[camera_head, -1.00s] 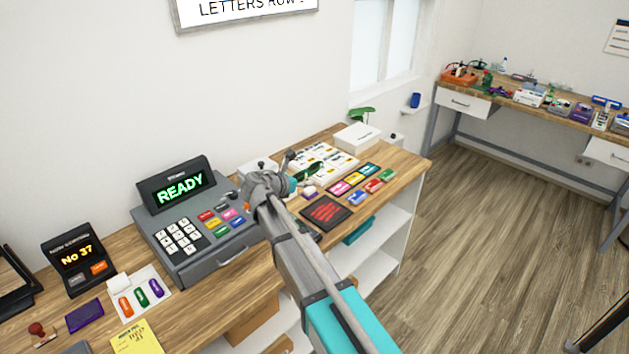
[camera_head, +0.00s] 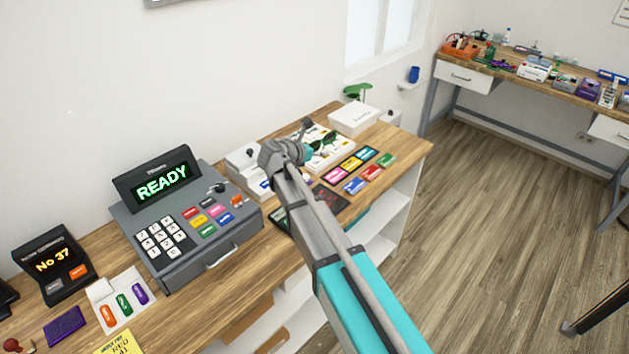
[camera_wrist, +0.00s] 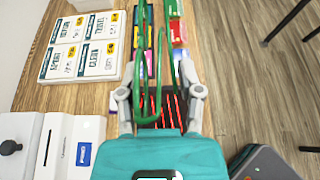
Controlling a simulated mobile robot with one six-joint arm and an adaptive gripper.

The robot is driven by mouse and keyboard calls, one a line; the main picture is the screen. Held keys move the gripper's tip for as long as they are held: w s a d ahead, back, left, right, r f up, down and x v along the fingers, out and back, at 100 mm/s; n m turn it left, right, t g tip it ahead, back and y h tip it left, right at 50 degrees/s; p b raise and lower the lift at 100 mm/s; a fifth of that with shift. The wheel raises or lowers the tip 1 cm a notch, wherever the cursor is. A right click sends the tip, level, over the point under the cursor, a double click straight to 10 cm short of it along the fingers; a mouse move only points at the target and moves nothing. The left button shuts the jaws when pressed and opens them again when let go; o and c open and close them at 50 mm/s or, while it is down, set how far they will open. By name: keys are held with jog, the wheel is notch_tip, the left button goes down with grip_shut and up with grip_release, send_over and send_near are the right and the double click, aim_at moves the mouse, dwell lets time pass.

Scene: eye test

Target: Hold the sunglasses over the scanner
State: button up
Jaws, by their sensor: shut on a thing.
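My gripper (camera_wrist: 160,96) is shut on the green sunglasses (camera_wrist: 147,105), which stretch forward from between its fingers. In the head view the sunglasses (camera_head: 323,142) show as a dark green shape beyond my gripper (camera_head: 306,150). The scanner (camera_wrist: 173,112) is a dark square pad with glowing red lines. In the wrist view it lies behind the sunglasses and between the fingers, partly hidden. In the head view my arm covers much of the scanner (camera_head: 332,199). I cannot tell the exact height of the sunglasses above it.
A grey cash register (camera_head: 165,180) reading READY stands left of my arm. Coloured cards (camera_head: 353,165) lie right of the gripper. White word cards (camera_wrist: 82,46) and a white box (camera_head: 353,118) are further back. A second bench (camera_head: 540,105) stands far right.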

jog(key=shift+a, duration=0.25)
jog(key=shift+f, duration=0.15)
jog(key=shift+s+a+f+b, duration=0.1)
jog(key=shift+s+f+b, duration=0.1)
jog(key=shift+f+b, duration=0.4)
notch_tip(320, 180, down, 10)
jog(key=s+b, duration=0.1)
jog(key=b, duration=0.9)
jog(key=shift+s, duration=0.1)
jog(key=shift+f+b, duration=0.2)
jog(key=shift+b, duration=0.15)
notch_tip(320, 180, down, 7)
jog(key=b, duration=0.6)
jog(key=shift+r+b, duration=0.15)
jog(key=shift+b, duration=0.15)
